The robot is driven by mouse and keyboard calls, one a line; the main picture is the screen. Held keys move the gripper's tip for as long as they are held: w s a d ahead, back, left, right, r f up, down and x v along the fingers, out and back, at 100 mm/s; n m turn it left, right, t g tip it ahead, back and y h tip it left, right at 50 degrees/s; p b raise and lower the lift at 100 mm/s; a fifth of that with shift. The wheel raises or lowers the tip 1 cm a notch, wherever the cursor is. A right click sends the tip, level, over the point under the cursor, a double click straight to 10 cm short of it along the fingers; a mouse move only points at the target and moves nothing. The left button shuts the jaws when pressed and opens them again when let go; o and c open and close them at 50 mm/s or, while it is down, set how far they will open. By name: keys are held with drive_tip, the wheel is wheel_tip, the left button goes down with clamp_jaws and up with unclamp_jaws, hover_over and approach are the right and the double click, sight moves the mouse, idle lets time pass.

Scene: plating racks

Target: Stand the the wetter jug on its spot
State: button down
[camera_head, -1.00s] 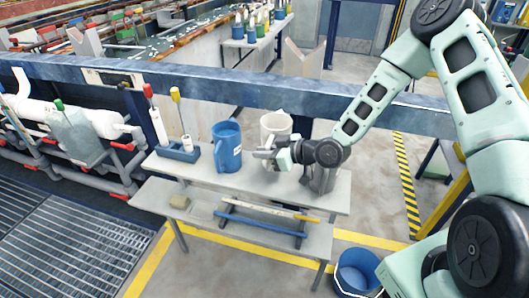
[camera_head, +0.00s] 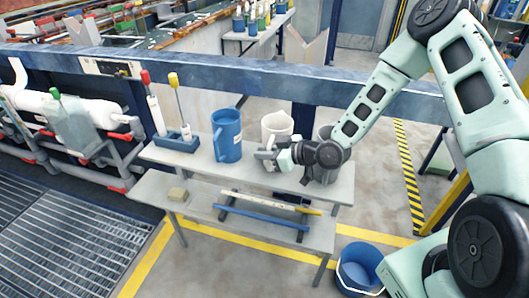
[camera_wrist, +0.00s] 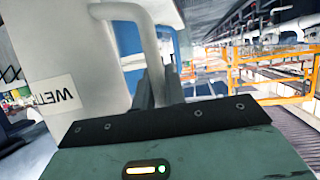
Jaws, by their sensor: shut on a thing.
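The white wetter jug (camera_head: 277,127) stands upright at the shelf's (camera_head: 255,176) top level, right of the blue jug. In the wrist view the jug (camera_wrist: 75,50) fills the left side, with a label (camera_wrist: 57,97) reading "WET…". My gripper (camera_head: 268,157) is in front of the jug, shut on its handle (camera_wrist: 150,40). I cannot tell whether the jug's base touches the shelf. The gripper's fingers (camera_wrist: 158,85) show dark at the handle's lower part.
A blue jug (camera_head: 227,136) stands just left of the white jug. A blue holder (camera_head: 176,141) with upright tools is further left. A grey container (camera_head: 325,160) stands at the right, partly behind my arm. A blue bucket (camera_head: 358,262) is on the floor.

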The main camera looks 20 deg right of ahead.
drive_tip(key=shift+f+b, duration=0.45)
drive_tip(key=shift+f, duration=0.05)
drive_tip(key=c, duration=1.4)
unclamp_jaws()
drive_tip(key=shift+o, duration=0.2)
drive_tip(key=v, duration=1.7)
drive_tip(key=shift+d+b, duration=0.2)
drive_tip(key=shift+b, duration=0.25)
drive_tip(key=shift+s, duration=0.1)
